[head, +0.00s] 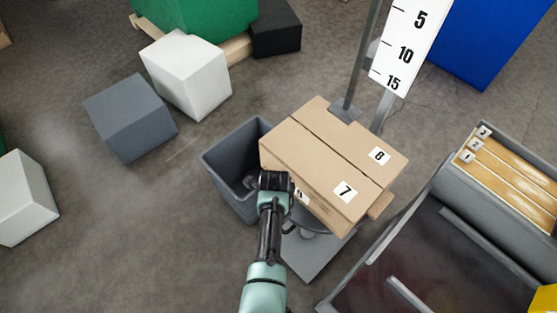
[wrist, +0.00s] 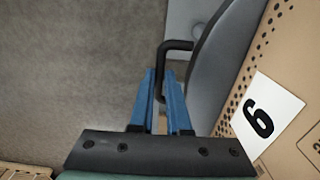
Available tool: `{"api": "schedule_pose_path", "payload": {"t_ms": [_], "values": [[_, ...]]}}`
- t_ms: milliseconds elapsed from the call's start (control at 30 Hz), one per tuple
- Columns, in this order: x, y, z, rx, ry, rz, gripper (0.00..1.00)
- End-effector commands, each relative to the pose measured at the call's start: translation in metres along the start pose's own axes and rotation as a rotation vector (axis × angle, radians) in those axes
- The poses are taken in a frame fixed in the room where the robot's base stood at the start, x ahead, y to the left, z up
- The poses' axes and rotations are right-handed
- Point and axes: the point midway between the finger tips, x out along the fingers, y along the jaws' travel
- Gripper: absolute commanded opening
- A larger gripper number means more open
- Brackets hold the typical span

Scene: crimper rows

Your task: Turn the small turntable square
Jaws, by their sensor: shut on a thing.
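The small turntable (head: 308,222) is a dark grey disc, mostly hidden under brown cartons, above a grey base plate (head: 313,262). The upper cartons, labelled 7 (head: 325,185) and what looks like 8 (head: 365,145), lie side by side on it. In the wrist view the disc's curved edge (wrist: 218,65) shows with a black bent handle (wrist: 178,45) at its rim. My gripper (head: 275,180) is at the cartons' left side. In the wrist view its blue fingers (wrist: 166,78) are shut on the handle. The exact grip is partly hidden.
A dark grey open bin (head: 222,180) stands left of the turntable, close to my gripper. A post and a white scale board (head: 408,50) stand behind the cartons. A large grey-framed unit (head: 410,225) is close on the right. Floor is clear at the lower left.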

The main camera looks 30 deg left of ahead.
Motion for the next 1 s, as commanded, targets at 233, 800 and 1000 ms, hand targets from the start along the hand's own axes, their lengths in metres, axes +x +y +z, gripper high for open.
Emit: {"api": "schedule_pose_path", "payload": {"t_ms": [233,800,1000], "values": [[-0.001,-0.001,0.002,0.012,-0.001,0.000,0.00],[-0.001,-0.001,0.001,0.008,0.000,0.000,0.27],[-0.017,-0.001,0.002,0.007,-0.002,-0.002,0.27]]}}
